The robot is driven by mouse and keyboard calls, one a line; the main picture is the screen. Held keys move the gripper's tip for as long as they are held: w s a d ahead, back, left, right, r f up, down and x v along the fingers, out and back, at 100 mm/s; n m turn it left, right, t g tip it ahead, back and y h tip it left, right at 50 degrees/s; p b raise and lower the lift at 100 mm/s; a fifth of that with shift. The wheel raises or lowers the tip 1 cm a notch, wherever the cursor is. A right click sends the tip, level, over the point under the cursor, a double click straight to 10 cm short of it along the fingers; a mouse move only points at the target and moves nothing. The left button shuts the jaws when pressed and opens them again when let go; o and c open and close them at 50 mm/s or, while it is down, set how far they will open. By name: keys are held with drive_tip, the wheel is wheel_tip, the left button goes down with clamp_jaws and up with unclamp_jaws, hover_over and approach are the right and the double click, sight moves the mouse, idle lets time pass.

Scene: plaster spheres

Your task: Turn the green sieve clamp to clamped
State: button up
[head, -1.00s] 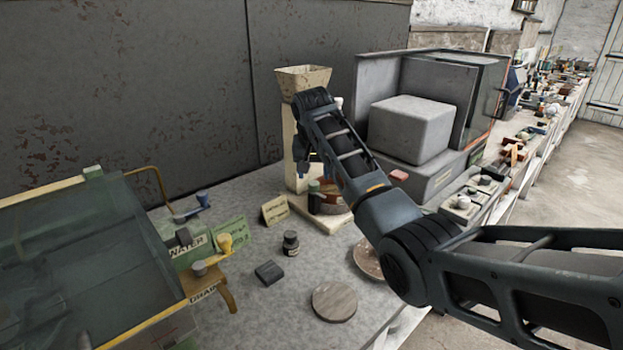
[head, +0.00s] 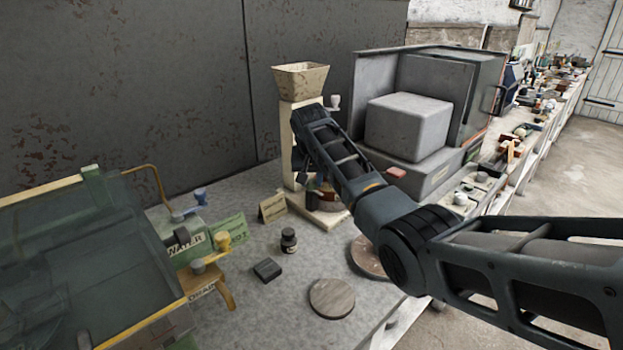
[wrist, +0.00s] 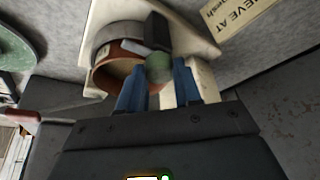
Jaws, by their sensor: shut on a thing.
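The green sieve clamp's rounded end (wrist: 158,68) shows between my fingers in the wrist view, with a dark block just beyond it. My gripper (wrist: 159,86) has two blue fingers, shut on this green end from both sides. The round sieve (wrist: 118,72), brown with a grey rim, sits beside the clamp on a cream base (wrist: 103,40). In the head view the cream stand with its hopper (head: 299,80) rises behind my arm. My forearm and wrist cover most of the gripper and the clamp there, so the clamp's exact angle cannot be told.
A cream sign (head: 272,207) stands left of the stand. A small dark jar (head: 289,240), a dark block (head: 267,270) and a round wooden disc (head: 332,298) lie in front. A grey cabinet (head: 440,165) is close on the right. A green tank with taps (head: 90,250) fills the left.

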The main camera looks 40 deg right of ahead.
drive_tip(key=c, duration=0.5)
drive_tip(key=shift+o, duration=0.2)
